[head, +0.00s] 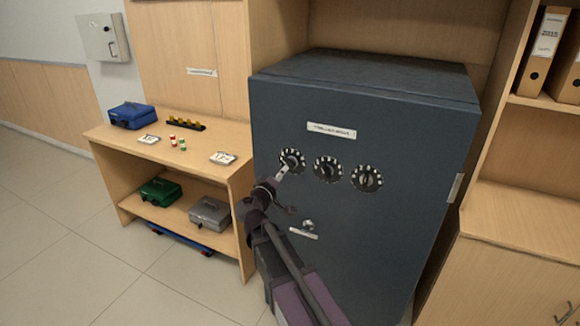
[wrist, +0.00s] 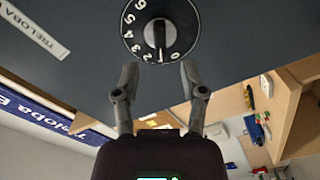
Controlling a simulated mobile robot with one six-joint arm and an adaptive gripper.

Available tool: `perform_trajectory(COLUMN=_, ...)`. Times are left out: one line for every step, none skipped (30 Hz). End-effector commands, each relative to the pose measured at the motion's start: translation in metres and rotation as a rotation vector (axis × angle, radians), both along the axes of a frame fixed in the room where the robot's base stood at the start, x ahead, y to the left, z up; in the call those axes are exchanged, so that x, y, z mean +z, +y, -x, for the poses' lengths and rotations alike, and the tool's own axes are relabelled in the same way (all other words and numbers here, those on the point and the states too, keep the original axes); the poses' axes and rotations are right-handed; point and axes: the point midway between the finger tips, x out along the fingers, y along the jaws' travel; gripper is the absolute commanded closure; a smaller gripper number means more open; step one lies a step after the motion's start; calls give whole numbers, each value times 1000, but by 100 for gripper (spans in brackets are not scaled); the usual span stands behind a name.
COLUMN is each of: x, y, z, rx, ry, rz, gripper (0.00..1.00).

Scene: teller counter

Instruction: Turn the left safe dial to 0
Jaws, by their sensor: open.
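The left safe dial (head: 294,157) is a round black dial with white marks on the dark blue-grey safe door (head: 400,225). It fills the top middle of the wrist view (wrist: 160,28), with white numbers around its rim and a ridged knob. The knob's white line appears to point between 0 and 1, though I cannot tell exactly. My gripper (wrist: 159,72) is open and empty, its two fingers spread either side of the dial's lower edge. In the head view my gripper (head: 282,172) is just below left of the dial, partly overlapping it. Contact cannot be told.
Two more dials, a middle one (head: 328,169) and a right one (head: 367,178), sit to the right on the door. A silver handle (head: 304,233) is below. A wooden shelf table (head: 215,142) with cash boxes stands left of the safe. A cabinet (head: 520,260) stands right.

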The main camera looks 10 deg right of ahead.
Motion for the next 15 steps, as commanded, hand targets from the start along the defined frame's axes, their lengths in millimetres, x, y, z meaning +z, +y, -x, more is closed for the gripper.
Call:
perform_trajectory(x=0, y=-6, z=-9, rx=-2, ry=0, rz=0, gripper=46)
perform_trajectory(x=0, y=-8, z=-13, rx=-1, ry=0, rz=0, gripper=46)
perform_trajectory(x=0, y=-12, z=-18, rx=-1, ry=0, rz=0, gripper=46)
perform_trajectory(x=0, y=-14, z=-21, rx=-2, ry=0, rz=0, gripper=46)
perform_trajectory(x=0, y=-17, z=-25, rx=-2, ry=0, rz=0, gripper=46)
perform_trajectory(x=0, y=-20, z=-29, rx=-2, ry=0, rz=0, gripper=46)
perform_trajectory(x=0, y=-23, z=-32, rx=-1, ry=0, rz=0, gripper=46)
perform_trajectory(x=0, y=-24, z=-35, rx=-1, ry=0, rz=0, gripper=46)
perform_trajectory(x=0, y=-27, z=-38, rx=-1, ry=0, rz=0, gripper=46)
perform_trajectory(x=0, y=-28, z=-40, rx=-1, ry=0, rz=0, gripper=46)
perform_trajectory(x=0, y=-30, z=-42, rx=-1, ry=0, rz=0, gripper=46)
perform_trajectory(x=0, y=-32, z=-44, rx=-1, ry=0, rz=0, gripper=46)
perform_trajectory(x=0, y=-33, z=-46, rx=-1, ry=0, rz=0, gripper=46)
perform_trajectory(x=0, y=-34, z=-47, rx=-1, ry=0, rz=0, gripper=46)
perform_trajectory(x=0, y=-36, z=-48, rx=-1, ry=0, rz=0, gripper=46)
